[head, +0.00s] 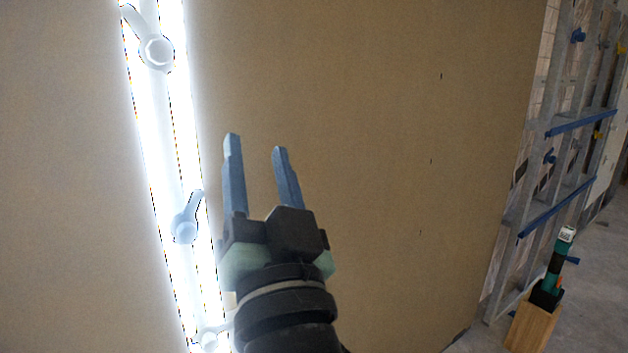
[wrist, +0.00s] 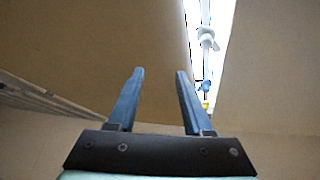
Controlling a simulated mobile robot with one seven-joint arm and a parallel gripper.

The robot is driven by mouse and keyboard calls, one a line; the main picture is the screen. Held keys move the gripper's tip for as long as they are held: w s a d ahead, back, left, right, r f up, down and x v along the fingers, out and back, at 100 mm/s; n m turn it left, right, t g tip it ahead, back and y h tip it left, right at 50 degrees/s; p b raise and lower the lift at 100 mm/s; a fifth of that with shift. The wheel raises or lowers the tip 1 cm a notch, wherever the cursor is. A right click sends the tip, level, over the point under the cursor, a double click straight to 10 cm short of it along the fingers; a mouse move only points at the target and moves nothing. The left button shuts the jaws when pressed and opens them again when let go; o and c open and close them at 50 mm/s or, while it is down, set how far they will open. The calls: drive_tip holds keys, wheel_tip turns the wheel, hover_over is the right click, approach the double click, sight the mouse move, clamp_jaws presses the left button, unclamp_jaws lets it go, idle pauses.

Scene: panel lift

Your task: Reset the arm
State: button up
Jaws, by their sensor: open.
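My gripper (head: 256,148) is in the middle of the head view, pointing up, with its two blue-grey fingers spread and nothing between them. It is in front of a large tan panel (head: 370,150); I cannot tell how far off the panel is. The fingers also show in the wrist view (wrist: 159,72), open and empty. A brightly lit vertical strip (head: 172,130) runs to the left of the gripper, with a whitish lever (head: 156,52) near its top, a bluish lever (head: 185,230) lower down and another (head: 209,340) at the bottom edge.
A grey metal frame with blue bars (head: 556,205) stands at the right. A wooden box (head: 533,325) holding a green and black tool (head: 555,265) is on the grey floor at the lower right. A second tan panel (head: 70,200) lies left of the bright strip.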

drive_tip(key=s+d+r+n+t+h+p, duration=0.1)
drive_tip(key=s+d+r+t+h, duration=0.15)
drive_tip(key=s+r, duration=0.4)
drive_tip(key=s+d+r+n+t+h+p, duration=0.1)
drive_tip(key=s+d+r+t+h+p, duration=0.2)
drive_tip(key=r, duration=0.6)
wheel_tip(320, 180, up, 20)
drive_tip(key=p, duration=1.9)
drive_tip(key=shift+s+a+r+g, duration=0.15)
drive_tip(key=shift+s+r+g, duration=0.05)
drive_tip(key=shift+s+g, duration=0.2)
drive_tip(key=shift+h, duration=0.25)
